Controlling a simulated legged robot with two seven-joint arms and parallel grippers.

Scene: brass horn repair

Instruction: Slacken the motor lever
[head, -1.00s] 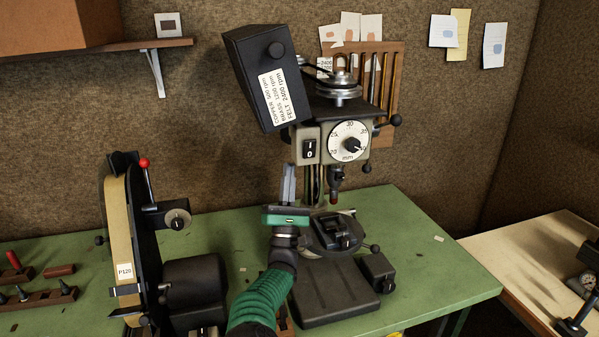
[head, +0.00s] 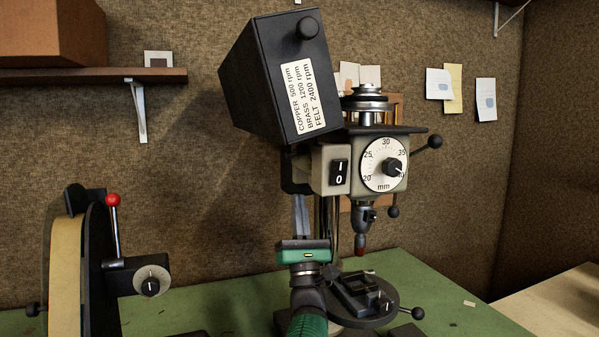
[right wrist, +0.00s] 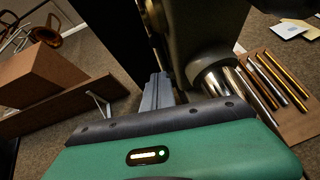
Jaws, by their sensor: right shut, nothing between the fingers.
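The drill press has a white dial (head: 384,164), a switch box (head: 331,168) and a tilted black belt cover (head: 275,75) with a speed label. A black ball-ended lever (head: 430,144) sticks out at its right. A red-knobbed lever (head: 114,225) stands on the belt sander at the left. I cannot tell which lever is the motor lever. My right gripper (head: 301,202) points up just below the switch box, by the column, shut and empty. In the right wrist view its fingers (right wrist: 158,82) are together beside a dark machine part. My left gripper is not in view.
The drill's round table (head: 362,302) stands right of my right gripper. A wall shelf (head: 90,76) carries a cardboard box (head: 50,32). The green bench (head: 240,300) is clear between sander and drill.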

